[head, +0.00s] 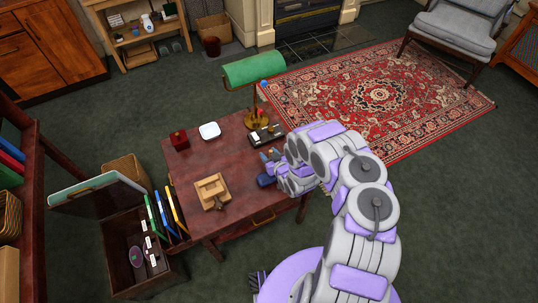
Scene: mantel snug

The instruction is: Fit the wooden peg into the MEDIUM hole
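A light wooden block (203,186) with a recessed top lies on the dark red-brown table, left of my gripper. Its holes are too small to tell apart by size. A small brown piece shows at its front edge; I cannot tell whether it is the peg. My gripper (267,168) is at the end of my arm, over the right part of the table, apart from the block. Its fingers are small and partly hidden by my arm, so I cannot tell whether they are open or hold anything.
On the table (190,209) stand a green-shaded lamp (254,70), a black desk item (266,134), a white dish (209,130) and a dark red box (179,139). An open chest (125,262) with files stands left. Bare tabletop lies between block and gripper.

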